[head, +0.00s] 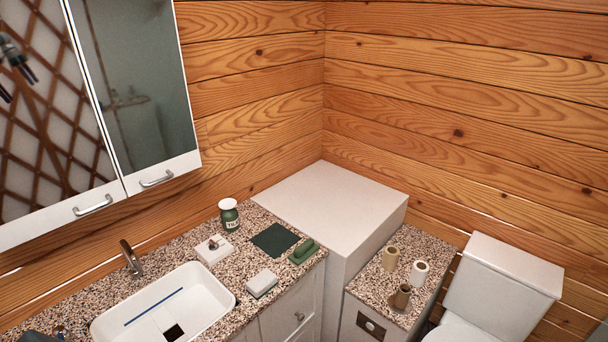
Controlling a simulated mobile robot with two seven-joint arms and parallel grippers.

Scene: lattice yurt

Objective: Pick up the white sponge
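The white sponge (262,283) appears to be the small pale block with a greyer lower part, lying flat on the speckled counter (232,286) right of the sink. Its top and front sides are in clear view and nothing touches it from above. Neither of my grippers shows directly in the head view. A small grey shape with dark tips, like a gripper, shows at the left edge of the mirror and looks like a reflection.
Near the sponge are a white box-like dish (213,251) with a small brown item, a green jar (229,215), a dark green cloth (275,239) and a green sponge-like block (304,252). The sink (203,281) is left. Rolls (419,273) stand on the right cabinet.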

